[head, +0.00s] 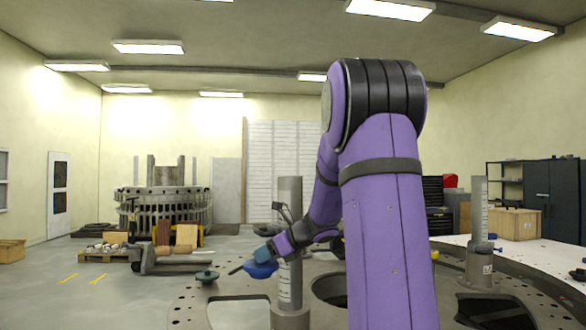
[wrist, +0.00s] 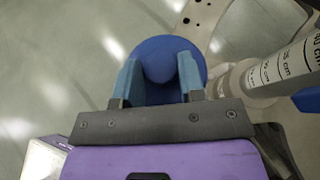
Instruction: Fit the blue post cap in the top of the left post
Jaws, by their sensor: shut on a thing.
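The blue post cap (head: 261,270) is a wide blue disc; the wrist view shows it from above with a round knob (wrist: 160,60) in its middle. My gripper (wrist: 160,75) is shut on the knob, one blue finger on each side. In the head view my gripper (head: 267,254) is just left of the left post (head: 289,285), well below its top. The left post is a grey upright tube with a printed scale, and it also shows at the right of the wrist view (wrist: 285,70).
The posts stand on a large turret plate (head: 185,312) with cut-out openings. The right post (head: 479,235) stands farther right. A dark green knobbed disc (head: 207,276) is at the plate's left. A pallet jack (head: 165,262) is farther back. My arm hides the plate's middle.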

